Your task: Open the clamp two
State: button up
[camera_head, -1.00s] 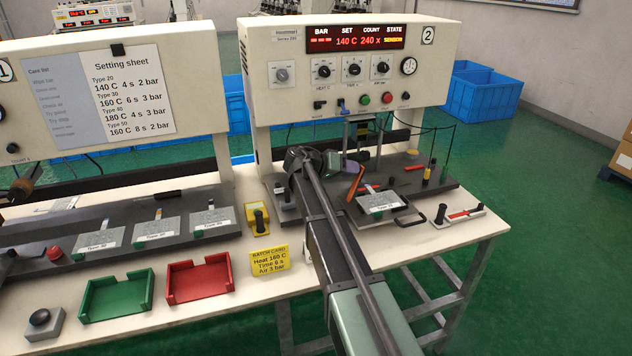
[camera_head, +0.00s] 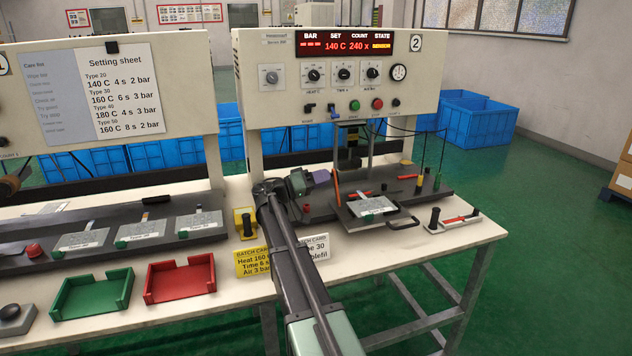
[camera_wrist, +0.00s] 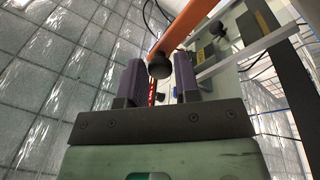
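Station 2 (camera_head: 338,80) stands right of centre, with a lit red display. An upright orange lever (camera_head: 336,188) rises from its dark base plate (camera_head: 430,200); I cannot tell for sure that this is clamp two. My gripper (camera_head: 322,177) is just left of the lever, its purple fingers pointing right. In the wrist view the two fingers of my gripper (camera_wrist: 158,85) are apart. An orange bar (camera_wrist: 180,30) with a black round end (camera_wrist: 159,67) shows between and beyond the fingertips. I cannot tell whether they touch it. My arm hides the left part of the base plate.
A film plate (camera_head: 371,206) lies before the press, with a black loop handle (camera_head: 392,224) beside it. A tool with a black knob (camera_head: 455,219) lies at the right. A green tray (camera_head: 92,294) and a red tray (camera_head: 180,279) stand at the left front, near a yellow card (camera_head: 253,262).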

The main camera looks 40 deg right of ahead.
jog(key=o, duration=0.3)
jog(key=shift+a, duration=0.1)
jog(key=b+v, duration=0.1)
jog(key=v, duration=0.9)
jog(key=shift+w+a+b, duration=0.1)
jog(key=shift+a+b, duration=0.15)
jog(key=shift+b, duration=0.15)
